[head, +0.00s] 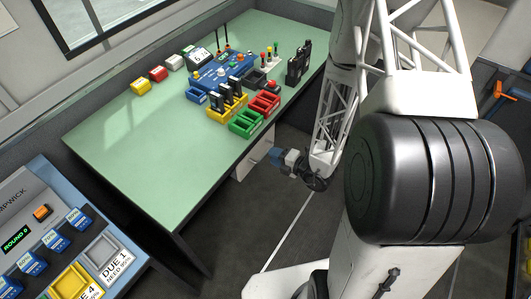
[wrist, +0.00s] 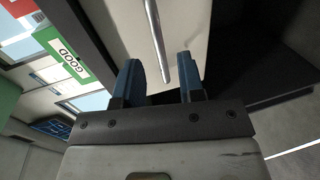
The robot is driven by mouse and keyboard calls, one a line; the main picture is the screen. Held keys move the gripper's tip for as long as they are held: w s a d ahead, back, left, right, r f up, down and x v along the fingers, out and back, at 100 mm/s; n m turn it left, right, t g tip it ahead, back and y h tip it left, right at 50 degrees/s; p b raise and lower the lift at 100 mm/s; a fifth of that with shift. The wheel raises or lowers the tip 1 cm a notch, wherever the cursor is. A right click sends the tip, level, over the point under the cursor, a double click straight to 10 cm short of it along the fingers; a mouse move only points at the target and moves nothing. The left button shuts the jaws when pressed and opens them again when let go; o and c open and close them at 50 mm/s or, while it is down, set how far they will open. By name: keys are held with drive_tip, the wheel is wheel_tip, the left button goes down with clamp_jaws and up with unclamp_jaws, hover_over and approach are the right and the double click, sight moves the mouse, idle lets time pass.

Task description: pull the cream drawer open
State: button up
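The cream drawer (head: 243,166) sits under the right end of the green-topped table, partly hidden by the tabletop and my gripper. Its cream front (wrist: 188,28) fills the top middle of the wrist view. A long metal bar handle (wrist: 157,38) is on that front. My gripper (head: 274,157) is in front of the drawer. In the wrist view, its two blue fingers (wrist: 160,72) are open, one on each side of the lower end of the handle in the picture. Neither finger visibly touches it. Whether the fingertips reach around the bar in depth, I cannot tell.
The green tabletop (head: 150,140) overhangs the drawer. Yellow (head: 227,109), green (head: 245,123) and red (head: 264,103) bins stand near its edge above. A console (head: 50,240) stands at the lower left. The dark floor (head: 265,215) before the drawer is clear.

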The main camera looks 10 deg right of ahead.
sight(265, 153)
drive_tip(key=shift+x, duration=2.15)
clamp_jaws()
